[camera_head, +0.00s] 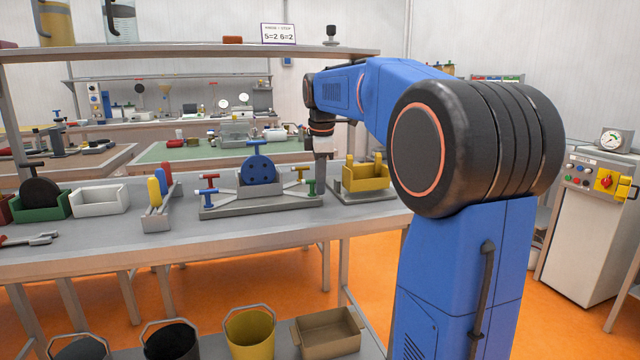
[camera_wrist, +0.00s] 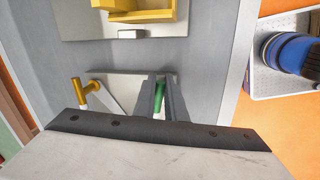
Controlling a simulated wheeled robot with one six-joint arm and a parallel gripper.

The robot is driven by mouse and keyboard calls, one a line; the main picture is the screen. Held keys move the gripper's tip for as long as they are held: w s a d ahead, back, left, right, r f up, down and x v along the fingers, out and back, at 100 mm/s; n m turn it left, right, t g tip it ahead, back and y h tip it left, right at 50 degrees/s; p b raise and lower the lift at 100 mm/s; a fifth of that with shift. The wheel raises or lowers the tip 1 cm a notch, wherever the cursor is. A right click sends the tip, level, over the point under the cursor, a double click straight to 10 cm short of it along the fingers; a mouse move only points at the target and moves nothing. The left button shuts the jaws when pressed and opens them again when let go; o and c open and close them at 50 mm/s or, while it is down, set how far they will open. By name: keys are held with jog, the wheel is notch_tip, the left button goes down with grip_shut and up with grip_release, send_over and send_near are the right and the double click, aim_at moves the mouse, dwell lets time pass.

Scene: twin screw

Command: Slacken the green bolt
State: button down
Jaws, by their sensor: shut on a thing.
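The green bolt (camera_head: 311,187) stands at the right end of a grey fixture (camera_head: 250,207) on the workbench. My gripper (camera_head: 320,186) reaches down over that end, with its fingers at the bolt. In the wrist view the green bolt (camera_wrist: 160,96) shows between the two dark fingers of my gripper (camera_wrist: 162,84), which are shut on it.
A yellow holder (camera_head: 366,176) on a grey plate stands just right of my gripper. A rack with coloured handles (camera_head: 158,196) and white and green bins (camera_head: 100,202) are to the left. A shelf (camera_head: 190,50) crosses above the bench. The bench front strip is clear.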

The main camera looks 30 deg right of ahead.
jog(key=shift+w+n, duration=0.15)
jog(key=shift+n, duration=0.45)
jog(key=c, duration=1.8)
grip_release()
jog(key=s+r, duration=0.3)
jog(key=r, duration=1.4)
jog(key=shift+a, duration=0.45)
jog(key=shift+s, duration=0.15)
